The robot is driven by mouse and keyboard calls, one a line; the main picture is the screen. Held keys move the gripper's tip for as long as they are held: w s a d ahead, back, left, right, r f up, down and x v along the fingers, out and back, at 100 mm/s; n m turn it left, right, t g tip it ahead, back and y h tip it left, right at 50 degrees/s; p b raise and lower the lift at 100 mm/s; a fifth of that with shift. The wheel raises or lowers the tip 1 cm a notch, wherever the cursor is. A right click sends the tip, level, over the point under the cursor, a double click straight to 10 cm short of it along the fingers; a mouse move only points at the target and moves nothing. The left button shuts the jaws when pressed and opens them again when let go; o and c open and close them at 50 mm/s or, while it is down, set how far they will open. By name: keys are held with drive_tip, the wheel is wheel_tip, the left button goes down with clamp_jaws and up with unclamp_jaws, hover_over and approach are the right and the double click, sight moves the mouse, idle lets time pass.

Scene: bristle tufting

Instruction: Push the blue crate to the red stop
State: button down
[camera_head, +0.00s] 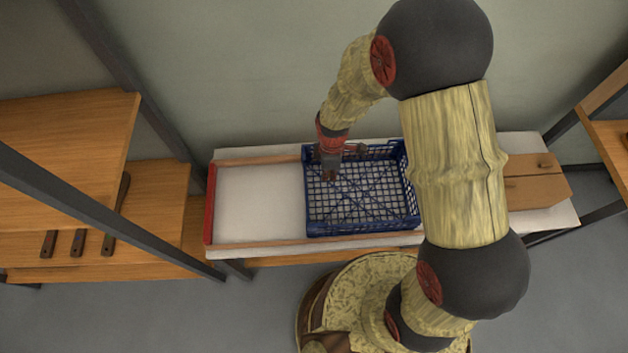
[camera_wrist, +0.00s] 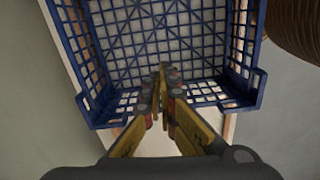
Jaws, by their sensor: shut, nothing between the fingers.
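The blue crate (camera_head: 362,227) is an open lattice box on the white table, in the middle of the head view. The red stop (camera_head: 210,204) is a bar at the left end of the table, with a clear gap between it and the crate. My gripper (camera_head: 329,175) is shut and empty, pointing down over the crate's left part. In the wrist view, my gripper's fingers (camera_wrist: 165,75) reach across the lowered middle of one side of the crate (camera_wrist: 103,110). I cannot tell whether they touch it.
Wooden rails (camera_head: 262,243) run along the front and back of the white table (camera_head: 260,205). The white surface between crate and stop is bare. A wooden box (camera_head: 537,190) sits at the right end. Wooden shelves (camera_head: 60,125) with dark-handled tools (camera_head: 78,243) stand at left.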

drive_tip(key=n, duration=0.1)
drive_tip(key=b, duration=0.4)
approach(316, 194)
drive_tip(key=d+f, duration=0.1)
drive_tip(key=f, duration=0.1)
drive_tip(key=d+f, duration=0.3)
drive_tip(key=shift+s+f, duration=0.2)
drive_tip(key=shift+f, duration=0.1)
drive_tip(key=a, duration=0.2)
drive_tip(key=shift+a+r+b, duration=0.1)
drive_tip(key=shift+a+b, duration=0.2)
drive_tip(key=shift+a, duration=0.05)
drive_tip(key=shift+a+r, duration=0.15)
drive_tip(key=shift+a, duration=0.6)
